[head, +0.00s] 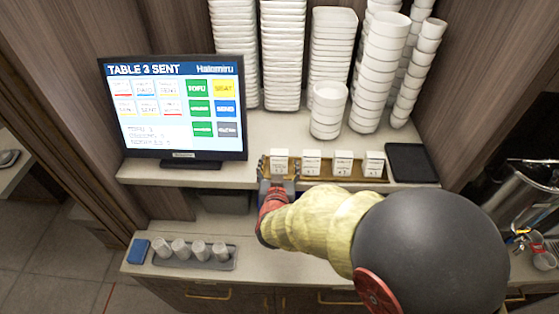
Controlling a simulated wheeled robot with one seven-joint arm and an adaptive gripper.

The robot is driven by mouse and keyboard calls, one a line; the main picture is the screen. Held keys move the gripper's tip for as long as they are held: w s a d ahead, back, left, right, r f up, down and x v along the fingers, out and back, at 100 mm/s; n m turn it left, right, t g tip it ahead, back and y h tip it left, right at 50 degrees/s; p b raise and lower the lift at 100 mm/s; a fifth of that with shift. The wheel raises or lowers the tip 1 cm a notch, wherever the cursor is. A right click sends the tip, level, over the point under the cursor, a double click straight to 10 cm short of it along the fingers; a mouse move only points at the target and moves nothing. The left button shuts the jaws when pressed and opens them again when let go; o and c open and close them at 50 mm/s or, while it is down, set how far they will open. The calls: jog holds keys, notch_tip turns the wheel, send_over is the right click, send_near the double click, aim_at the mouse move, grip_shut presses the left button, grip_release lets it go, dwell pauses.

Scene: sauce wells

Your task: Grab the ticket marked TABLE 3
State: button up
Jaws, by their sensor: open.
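Several small white tickets stand in a row on a tan wooden holder (327,178) on the shelf. They are the leftmost ticket (279,158), a second ticket (312,161), a third ticket (343,162) and the rightmost ticket (374,163). Their print is too small to read, so I cannot tell which is marked TABLE 3. My gripper (278,172) is open at the leftmost ticket, with a dark finger on either side of its lower part. I cannot tell whether the fingers touch it. My arm hides part of the holder's front.
A monitor (180,110) reading "TABLE 3 SENT" stands left of the holder. Tall stacks of white bowls (283,55) stand behind. A black tray (410,163) lies to the right. Grey cups (200,250) and a blue block (138,251) sit on the lower counter.

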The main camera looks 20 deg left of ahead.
jog(key=shift+x, duration=1.5)
jog(key=shift+s+a, duration=0.1)
jog(key=shift+c, duration=1.4)
jog(key=c, duration=1)
jog(key=shift+r, duration=0.1)
